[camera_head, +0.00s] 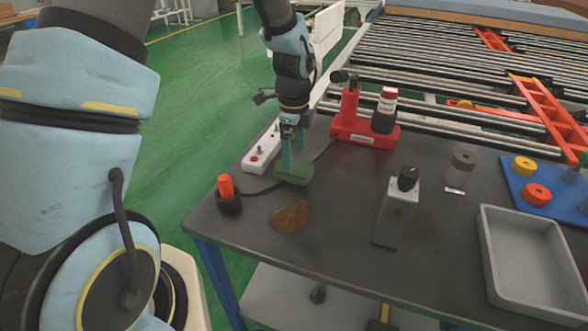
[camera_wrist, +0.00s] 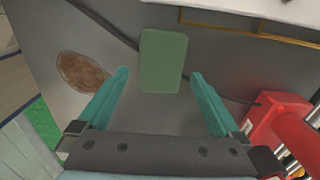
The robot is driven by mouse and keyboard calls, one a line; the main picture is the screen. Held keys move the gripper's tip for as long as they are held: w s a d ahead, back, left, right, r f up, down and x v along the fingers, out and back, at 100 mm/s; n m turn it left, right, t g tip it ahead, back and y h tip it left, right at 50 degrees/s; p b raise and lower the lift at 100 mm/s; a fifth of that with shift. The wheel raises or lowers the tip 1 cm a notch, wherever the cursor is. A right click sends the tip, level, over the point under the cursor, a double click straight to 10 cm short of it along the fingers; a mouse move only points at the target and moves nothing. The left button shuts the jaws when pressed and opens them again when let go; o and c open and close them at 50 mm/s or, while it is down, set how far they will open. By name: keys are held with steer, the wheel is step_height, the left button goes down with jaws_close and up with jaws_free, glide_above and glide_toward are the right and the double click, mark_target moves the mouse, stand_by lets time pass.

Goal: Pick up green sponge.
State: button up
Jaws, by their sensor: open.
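The green sponge (camera_head: 294,174) lies on the dark table near its left back edge. In the wrist view the sponge (camera_wrist: 162,61) is a flat green rectangle between and beyond the fingertips. My gripper (camera_head: 293,155) hangs pointing down over the sponge with its fingers close to it. In the wrist view the gripper (camera_wrist: 159,74) has its two teal fingers spread wide, with clear space on both sides of the sponge. Whether the fingertips touch the table cannot be told.
A brown oval patch (camera_head: 291,216) lies in front of the sponge. An orange-topped piece (camera_head: 227,190), a white power strip (camera_head: 263,150) and a red holder (camera_head: 362,131) stand around it. A black cable runs close by. A grey box (camera_head: 397,213) and grey tray (camera_head: 533,262) are farther right.

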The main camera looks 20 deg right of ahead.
mark_target(294, 166)
steer(key=shift+f+p, duration=0.5)
steer(key=shift+f, duration=1.4)
steer(key=shift+c, duration=0.2)
steer(key=c, duration=1.1)
step_height(294, 166, up, 10)
steer(key=shift+w+b, duration=0.1)
steer(key=shift+b, duration=1.05)
